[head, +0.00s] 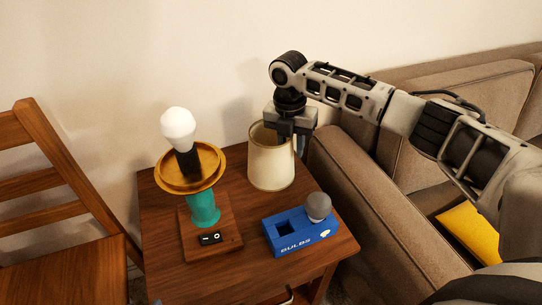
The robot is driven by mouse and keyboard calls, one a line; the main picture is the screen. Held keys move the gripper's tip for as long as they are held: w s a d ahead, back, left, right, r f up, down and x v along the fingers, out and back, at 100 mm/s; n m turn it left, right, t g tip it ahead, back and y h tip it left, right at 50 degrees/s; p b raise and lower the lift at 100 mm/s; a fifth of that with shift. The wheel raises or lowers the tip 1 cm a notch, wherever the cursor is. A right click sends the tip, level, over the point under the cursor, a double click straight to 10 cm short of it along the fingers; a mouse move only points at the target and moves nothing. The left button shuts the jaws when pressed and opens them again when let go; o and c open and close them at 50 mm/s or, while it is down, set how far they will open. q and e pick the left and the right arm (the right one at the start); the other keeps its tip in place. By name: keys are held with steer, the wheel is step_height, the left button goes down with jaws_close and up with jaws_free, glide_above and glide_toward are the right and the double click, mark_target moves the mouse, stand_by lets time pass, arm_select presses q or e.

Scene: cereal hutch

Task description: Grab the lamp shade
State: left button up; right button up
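The cream lamp shade (270,165) stands upright on the wooden side table, open at the top with a tan inside. My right gripper (292,137) points down at the shade's right rim and overlaps its upper edge. The fingers are small and dark here, and I cannot tell whether they are closed on the wall. The lamp (203,208) stands to the left, with a teal stem, a yellow dish and a bare white bulb (178,127) on top. My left gripper is not in view.
A blue box marked BULBS (300,235) holds a grey bulb (318,206) in front of the shade. The table (165,235) has a small black switch (210,238) on the lamp's base. A wooden chair (60,220) stands left, a brown sofa (370,200) right, a wall behind.

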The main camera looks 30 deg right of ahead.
step_height(320, 180, down, 2)
steer(key=shift+s+d+f, duration=0.1)
jaws_close()
steer(key=shift+r, duration=0.2)
